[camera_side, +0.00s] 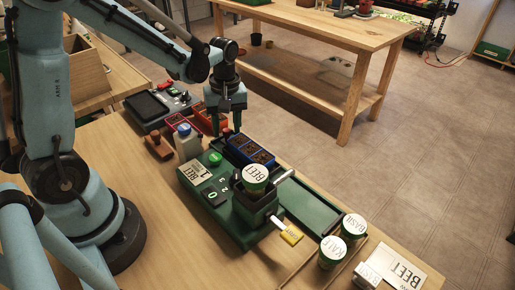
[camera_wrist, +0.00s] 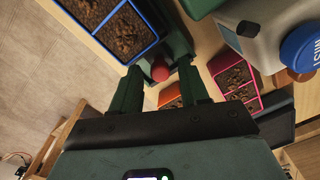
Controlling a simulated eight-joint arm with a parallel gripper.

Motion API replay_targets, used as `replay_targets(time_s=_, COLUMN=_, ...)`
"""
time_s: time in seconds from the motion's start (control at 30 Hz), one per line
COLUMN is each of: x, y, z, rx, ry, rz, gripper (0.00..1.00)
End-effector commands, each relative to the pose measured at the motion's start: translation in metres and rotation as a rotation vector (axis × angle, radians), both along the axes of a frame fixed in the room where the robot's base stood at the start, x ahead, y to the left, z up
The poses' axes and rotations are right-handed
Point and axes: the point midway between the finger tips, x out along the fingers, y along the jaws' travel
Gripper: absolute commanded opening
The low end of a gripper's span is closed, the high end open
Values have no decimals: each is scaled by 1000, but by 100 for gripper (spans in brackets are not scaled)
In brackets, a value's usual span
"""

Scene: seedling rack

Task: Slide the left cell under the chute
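A blue-rimmed tray of soil-filled cells (camera_side: 250,150) sits in the channel of a green machine (camera_side: 230,232), left of the chute housing (camera_side: 243,207) that carries the BEET jar (camera_side: 255,176). The tray also shows in the wrist view (camera_wrist: 158,38), at upper left. My gripper (camera_side: 228,131) points down at the tray's far left end. In the wrist view its fingers (camera_wrist: 160,86) stand apart, with a red knob (camera_wrist: 160,71) showing in the gap just beyond them. I cannot tell whether either finger touches it. The chute's outlet is hidden in the side view.
A MIST bottle (camera_side: 187,142) stands close left of my gripper, near red and orange trays (camera_wrist: 236,82). A BEET 1 card (camera_side: 196,173) and a green button (camera_side: 215,159) sit on the machine. BASIL (camera_side: 354,226) and KALE (camera_side: 332,251) jars stand at right.

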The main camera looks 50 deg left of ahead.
Motion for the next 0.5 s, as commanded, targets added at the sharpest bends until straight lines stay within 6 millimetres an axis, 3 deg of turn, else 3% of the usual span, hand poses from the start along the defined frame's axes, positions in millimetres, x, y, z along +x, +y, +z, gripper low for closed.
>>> replay_targets(time_s=0.03, x=0, y=0, z=0, rx=0, ry=0, rz=0, gripper=36)
replay_targets(time_s=0.27, x=0, y=0, z=0, rx=0, ry=0, rz=0, gripper=1)
replay_targets(time_s=0.5, x=0, y=0, z=0, rx=0, ry=0, rz=0, gripper=0)
